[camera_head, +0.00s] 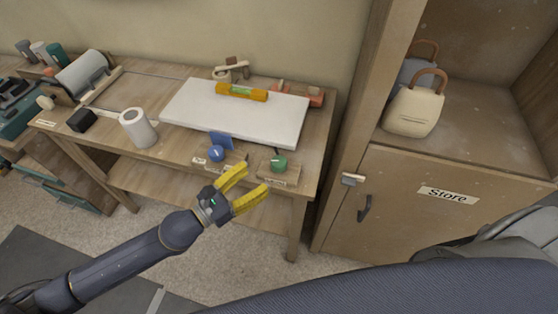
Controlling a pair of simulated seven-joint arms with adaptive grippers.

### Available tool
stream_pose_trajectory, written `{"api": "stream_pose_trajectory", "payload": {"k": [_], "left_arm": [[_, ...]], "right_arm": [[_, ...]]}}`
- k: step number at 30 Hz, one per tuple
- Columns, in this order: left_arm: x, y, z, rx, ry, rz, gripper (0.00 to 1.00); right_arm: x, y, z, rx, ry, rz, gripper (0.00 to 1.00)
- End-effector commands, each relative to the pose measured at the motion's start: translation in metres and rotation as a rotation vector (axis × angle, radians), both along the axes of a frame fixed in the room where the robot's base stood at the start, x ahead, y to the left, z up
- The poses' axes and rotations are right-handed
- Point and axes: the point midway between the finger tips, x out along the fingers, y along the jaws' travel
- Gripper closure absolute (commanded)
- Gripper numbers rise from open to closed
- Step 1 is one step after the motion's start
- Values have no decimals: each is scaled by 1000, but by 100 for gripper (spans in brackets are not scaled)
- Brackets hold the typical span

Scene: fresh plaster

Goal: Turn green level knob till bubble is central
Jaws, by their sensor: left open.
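The green knob (279,163) sits on a small labelled wooden block at the front right of the wooden table. An orange spirit level (242,92) with a green vial lies on the white slab (265,124). The bubble is too small to make out. My left gripper (256,184), with yellow fingers, is open and empty in front of the table. Its fingertips are just short of the green knob and below it in the picture, apart from it. My right gripper is not in view.
A white roll (138,128) and a black block (81,120) stand at the left. A cupboard marked Store (447,195) is at the right, holding bags (415,107).

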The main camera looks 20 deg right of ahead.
Motion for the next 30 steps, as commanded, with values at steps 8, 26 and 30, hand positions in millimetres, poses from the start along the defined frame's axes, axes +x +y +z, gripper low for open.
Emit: {"api": "stream_pose_trajectory", "payload": {"k": [8,26,30], "left_arm": [[20,-44,1,0,-3,-1,38],[38,-84,0,1,0,0,38],[39,-85,0,1,0,0,38]], "right_arm": [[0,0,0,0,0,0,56],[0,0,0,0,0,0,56],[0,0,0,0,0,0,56]]}}
